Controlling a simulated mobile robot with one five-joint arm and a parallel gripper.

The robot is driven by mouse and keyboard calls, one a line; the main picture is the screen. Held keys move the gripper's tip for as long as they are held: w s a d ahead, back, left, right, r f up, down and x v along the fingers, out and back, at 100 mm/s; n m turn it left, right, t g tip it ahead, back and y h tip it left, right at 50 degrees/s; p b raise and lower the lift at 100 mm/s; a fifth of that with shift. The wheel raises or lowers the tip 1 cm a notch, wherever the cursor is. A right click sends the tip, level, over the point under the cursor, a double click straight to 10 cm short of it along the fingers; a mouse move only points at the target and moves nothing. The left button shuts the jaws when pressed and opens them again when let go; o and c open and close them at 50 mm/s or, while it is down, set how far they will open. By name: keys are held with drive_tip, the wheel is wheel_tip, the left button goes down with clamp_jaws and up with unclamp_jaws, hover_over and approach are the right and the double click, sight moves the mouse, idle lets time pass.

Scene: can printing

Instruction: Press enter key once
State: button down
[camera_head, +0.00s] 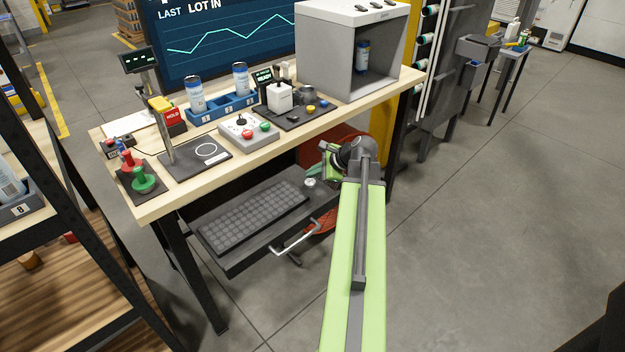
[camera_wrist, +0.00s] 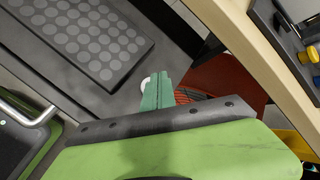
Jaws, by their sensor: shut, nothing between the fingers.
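A dark grey keyboard (camera_head: 252,216) with round grey keys lies on a pulled-out black drawer tray under the workbench. It also shows at the upper left of the wrist view (camera_wrist: 88,38). I cannot make out which key is enter; no key labels are readable. My gripper (camera_wrist: 158,92) shows as two teal fingers closed together with nothing between them. The fingers are over the tray, to the right of the keyboard and apart from it. A small white round thing (camera_wrist: 145,84) is partly hidden behind the fingers. In the head view the gripper (camera_head: 326,172) is small beside the tray's right end.
The wooden workbench (camera_head: 160,208) overhangs the tray. A control box (camera_head: 247,132) with a joystick and red and green buttons stands on it. A metal drawer handle (camera_head: 296,241) sticks out in front. A red-orange thing is below. Open floor lies to the right.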

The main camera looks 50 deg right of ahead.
sight(312, 182)
drive_tip(key=shift+r+p, duration=2.65)
drive_tip(key=shift+f, duration=0.1)
